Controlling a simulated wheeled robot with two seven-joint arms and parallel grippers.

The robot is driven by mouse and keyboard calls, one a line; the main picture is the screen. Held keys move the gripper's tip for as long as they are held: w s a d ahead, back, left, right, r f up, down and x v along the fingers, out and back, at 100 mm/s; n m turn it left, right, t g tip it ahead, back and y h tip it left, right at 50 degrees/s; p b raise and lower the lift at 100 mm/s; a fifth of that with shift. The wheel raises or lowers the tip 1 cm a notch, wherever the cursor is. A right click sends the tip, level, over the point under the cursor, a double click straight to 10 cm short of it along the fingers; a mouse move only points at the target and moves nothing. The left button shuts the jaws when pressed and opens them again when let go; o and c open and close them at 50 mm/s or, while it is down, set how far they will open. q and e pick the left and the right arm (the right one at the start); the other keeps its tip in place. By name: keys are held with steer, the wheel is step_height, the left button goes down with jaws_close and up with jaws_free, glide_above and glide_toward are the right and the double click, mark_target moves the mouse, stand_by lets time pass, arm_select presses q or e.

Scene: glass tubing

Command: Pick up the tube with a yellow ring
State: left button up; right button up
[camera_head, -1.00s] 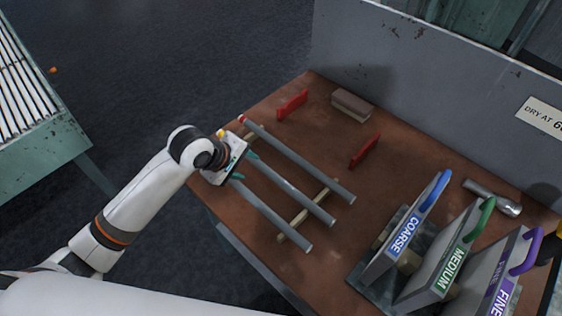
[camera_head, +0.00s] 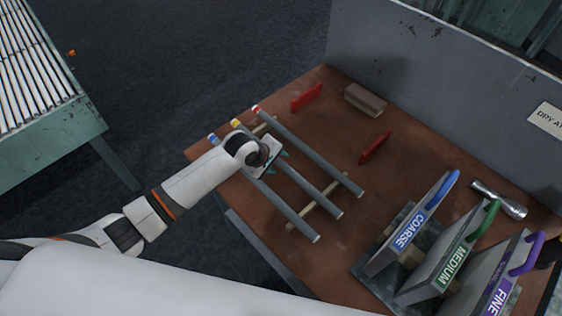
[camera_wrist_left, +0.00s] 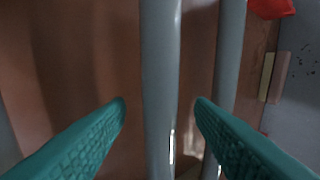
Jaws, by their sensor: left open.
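The tube with a yellow ring (camera_head: 312,191) is the middle of three long grey tubes lying side by side. Its yellow ring shows at its far left end. My left gripper (camera_head: 277,163) is over this tube, not far from the ringed end, with its teal fingers on either side. In the left wrist view, the open fingers (camera_wrist_left: 162,105) straddle a grey tube (camera_wrist_left: 160,60) without visibly touching it. No ring shows in that view. My right gripper is not in view.
A blue-ringed tube (camera_head: 290,214) and a red-ringed tube (camera_head: 315,155) flank the middle one, resting on wooden strips (camera_head: 318,207) on the brown bench. Labelled handled boards (camera_head: 408,232) stand to the right.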

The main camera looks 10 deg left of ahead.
arm_select(q)
jaws_close()
steer(key=shift+r, duration=0.1)
